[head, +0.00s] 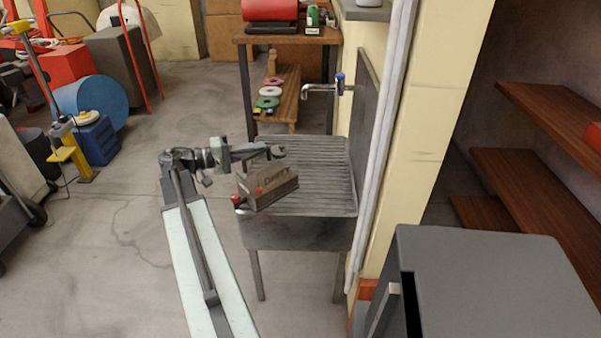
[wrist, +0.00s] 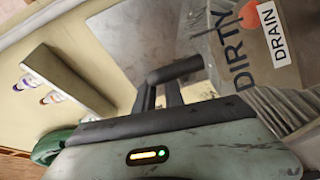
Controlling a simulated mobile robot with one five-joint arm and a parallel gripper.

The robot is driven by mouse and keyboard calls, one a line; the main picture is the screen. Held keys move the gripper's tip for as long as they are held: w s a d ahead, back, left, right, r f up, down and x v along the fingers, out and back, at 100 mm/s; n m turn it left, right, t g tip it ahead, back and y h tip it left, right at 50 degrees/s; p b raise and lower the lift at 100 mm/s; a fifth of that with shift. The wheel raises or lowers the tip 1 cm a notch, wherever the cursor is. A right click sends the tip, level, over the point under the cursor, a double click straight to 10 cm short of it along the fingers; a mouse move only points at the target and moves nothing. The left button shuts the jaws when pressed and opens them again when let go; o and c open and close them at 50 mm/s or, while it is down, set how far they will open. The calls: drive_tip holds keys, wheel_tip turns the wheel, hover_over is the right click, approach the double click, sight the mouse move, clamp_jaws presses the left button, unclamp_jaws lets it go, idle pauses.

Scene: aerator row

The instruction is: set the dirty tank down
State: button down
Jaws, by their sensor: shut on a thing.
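The dirty tank (head: 275,192) is a brownish box with a handle on top and a red cap at its left end. My gripper (head: 277,152) is shut on it from above, at the handle. The tank is at the front left corner of a grey ribbed sink (head: 325,175). Its left end reaches to the sink's edge. I cannot tell whether its base touches the sink. In the wrist view the tank (wrist: 228,55) shows the words DIRTY and DRAIN, turned sideways. Its underside is hidden.
A blue-handled tap (head: 320,90) is on the wall behind the sink. A wooden bench (head: 285,35) stands beyond. A grey cabinet (head: 480,275) is at the front right. The floor left of the sink is clear; carts and a blue drum (head: 95,103) stand farther left.

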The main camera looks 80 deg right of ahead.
drive_tip(key=shift+w+r, duration=0.1)
drive_tip(key=shift+w, duration=0.05)
drive_tip(key=s+d+f+b, duration=0.5)
drive_tip(key=s+d, duration=0.5)
drive_tip(key=s, duration=0.2)
drive_tip(key=c, duration=1.8)
unclamp_jaws()
drive_tip(key=shift+f, duration=0.25)
drive_tip(key=o, duration=0.4)
drive_tip(key=shift+c, duration=0.2)
